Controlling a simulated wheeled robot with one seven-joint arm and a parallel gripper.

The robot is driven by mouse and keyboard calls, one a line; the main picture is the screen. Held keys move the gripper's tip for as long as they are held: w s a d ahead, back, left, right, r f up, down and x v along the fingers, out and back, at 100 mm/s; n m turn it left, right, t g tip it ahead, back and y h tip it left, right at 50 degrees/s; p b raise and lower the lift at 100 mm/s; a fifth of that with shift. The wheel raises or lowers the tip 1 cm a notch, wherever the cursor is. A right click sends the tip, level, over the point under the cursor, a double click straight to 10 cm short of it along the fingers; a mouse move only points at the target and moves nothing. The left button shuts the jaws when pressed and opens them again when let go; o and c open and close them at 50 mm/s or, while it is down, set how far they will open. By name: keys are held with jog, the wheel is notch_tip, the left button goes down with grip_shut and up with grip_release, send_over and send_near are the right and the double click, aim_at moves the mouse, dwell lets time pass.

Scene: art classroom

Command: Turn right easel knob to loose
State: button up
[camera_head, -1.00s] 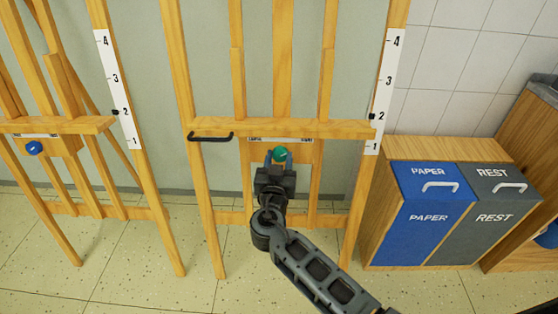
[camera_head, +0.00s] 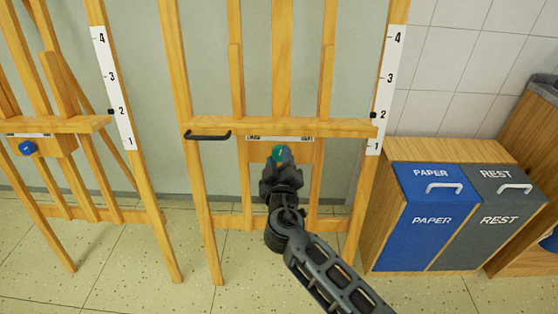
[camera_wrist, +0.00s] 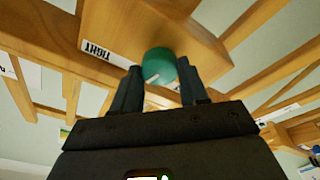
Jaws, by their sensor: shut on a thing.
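The right easel (camera_head: 345,128) is wooden, with a green knob (camera_head: 278,153) on the block below its ledge. My gripper (camera_head: 280,163) reaches up from below and is shut on the green knob. In the wrist view the round green knob (camera_wrist: 159,66) sits between my two dark fingers. The wrist view looks tilted and shows a white label reading TIGHT (camera_wrist: 97,50) upside down beside the knob. In the head view, a white label strip (camera_head: 265,138) lies just above the knob, too small to read.
The left easel (camera_head: 50,124) has a blue knob (camera_head: 27,148). A blue PAPER bin (camera_head: 425,220) and a grey REST bin (camera_head: 490,225) stand to the right. The floor in front is clear.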

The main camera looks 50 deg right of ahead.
jog(key=n+y+p, duration=0.1)
jog(key=n, duration=0.3)
jog(key=shift+r+p, duration=0.2)
jog(key=shift+p, duration=0.2)
jog(key=n+p, duration=0.2)
jog(key=n, duration=0.2)
jog(key=shift+s+r+y+p, duration=0.1)
jog(key=shift+y+p, duration=0.3)
jog(key=n+p, duration=0.4)
jog(key=shift+n+y, duration=0.4)
jog(key=shift+n+p, duration=1.45)
jog(key=shift+n, duration=0.05)
jog(key=shift+d, duration=0.1)
jog(key=o, duration=1.1)
jog(key=shift+c, duration=0.2)
